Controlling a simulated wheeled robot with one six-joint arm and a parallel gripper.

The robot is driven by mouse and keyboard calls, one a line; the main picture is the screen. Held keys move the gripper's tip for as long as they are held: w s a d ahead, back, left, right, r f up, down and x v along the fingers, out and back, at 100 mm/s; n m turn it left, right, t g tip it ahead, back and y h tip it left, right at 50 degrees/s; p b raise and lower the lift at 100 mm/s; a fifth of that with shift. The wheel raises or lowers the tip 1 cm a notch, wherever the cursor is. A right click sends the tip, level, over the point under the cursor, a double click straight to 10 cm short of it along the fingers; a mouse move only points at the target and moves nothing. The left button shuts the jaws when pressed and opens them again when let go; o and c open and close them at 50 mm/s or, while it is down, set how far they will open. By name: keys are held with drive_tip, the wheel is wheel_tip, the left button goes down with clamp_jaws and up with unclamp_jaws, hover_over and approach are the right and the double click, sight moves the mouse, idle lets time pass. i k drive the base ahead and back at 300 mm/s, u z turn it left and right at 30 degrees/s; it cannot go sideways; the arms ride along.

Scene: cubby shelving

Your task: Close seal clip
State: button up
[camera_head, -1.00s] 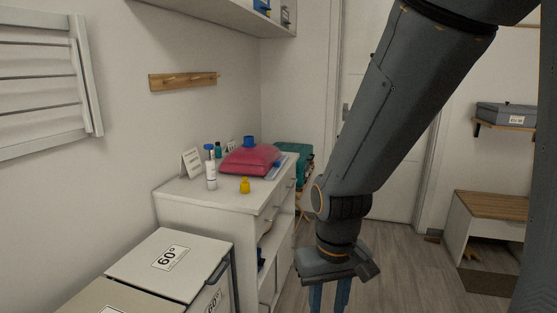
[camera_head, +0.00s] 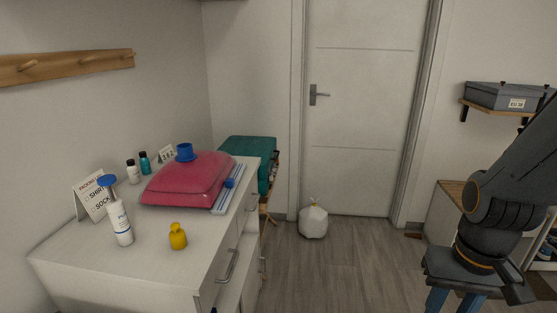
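A red, pillow-like bag (camera_head: 190,180) with a blue round cap (camera_head: 185,152) on top lies on the white cabinet. A pale strip with blue lines (camera_head: 225,198) runs along the bag's right edge. A small blue piece (camera_head: 230,183), which looks like the seal clip, sits on this strip; I cannot tell whether it is open or closed. My gripper (camera_head: 453,303) hangs pointing down at the lower right, well away from the bag. Its two blue fingers are apart with nothing seen between them; their tips are cut off by the picture's edge.
A white bottle with a blue top (camera_head: 117,215), a yellow bottle (camera_head: 178,237), small bottles (camera_head: 144,162) and a packing sign (camera_head: 92,196) stand around the bag. A teal case (camera_head: 248,150) is behind the cabinet. A white sack (camera_head: 313,220) stands by the door; floor between is clear.

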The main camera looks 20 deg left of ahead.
sight(229, 182)
drive_tip(key=u, duration=0.05)
drive_tip(key=i, duration=1.15)
drive_tip(key=u, duration=0.45)
